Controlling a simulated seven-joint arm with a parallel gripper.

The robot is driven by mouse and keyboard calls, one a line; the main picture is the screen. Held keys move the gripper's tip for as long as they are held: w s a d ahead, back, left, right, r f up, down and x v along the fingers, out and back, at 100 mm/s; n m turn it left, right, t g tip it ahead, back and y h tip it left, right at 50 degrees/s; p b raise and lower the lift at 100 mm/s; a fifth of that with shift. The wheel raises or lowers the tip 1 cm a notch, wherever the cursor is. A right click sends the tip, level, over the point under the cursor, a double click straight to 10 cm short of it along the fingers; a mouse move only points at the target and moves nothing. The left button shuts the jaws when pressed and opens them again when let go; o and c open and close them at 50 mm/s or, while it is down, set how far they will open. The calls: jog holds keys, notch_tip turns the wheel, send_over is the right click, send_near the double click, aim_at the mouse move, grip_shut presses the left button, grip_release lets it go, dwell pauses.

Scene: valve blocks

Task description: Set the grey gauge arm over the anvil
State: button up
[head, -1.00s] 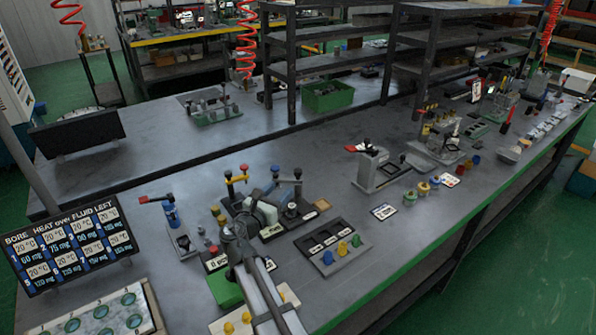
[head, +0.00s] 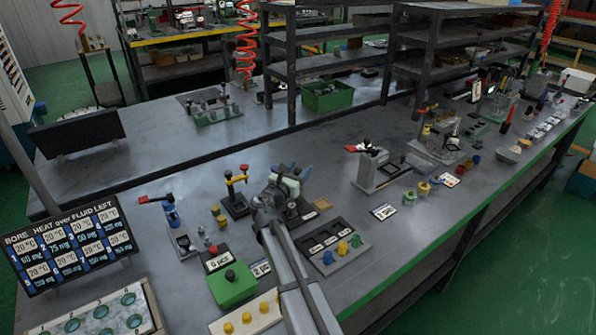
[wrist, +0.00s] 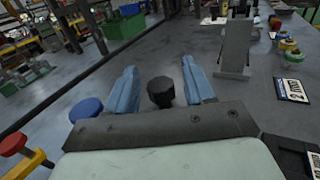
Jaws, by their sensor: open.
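My gripper (head: 291,172) is open above the middle of the bench. In the wrist view its two blue fingers (wrist: 160,68) stand apart, with a black knob (wrist: 160,92) showing between them. I cannot tell whether they touch it. A grey block stand (head: 374,172) with a red lever and black knob on top is to the right in the head view. It also shows beyond the right finger in the wrist view (wrist: 235,48). I cannot tell for sure which part is the grey gauge arm or the anvil. My wrist hides part of the fixtures below it.
A red-and-yellow handled valve (head: 235,187) stands left of my gripper. A blue knob (wrist: 86,109) is close by the left finger. A black tray (head: 322,240) and a green box (head: 232,286) lie nearer the front. Bare bench lies behind my gripper.

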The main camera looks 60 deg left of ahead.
jog(key=shift+c, duration=0.5)
grip_shut()
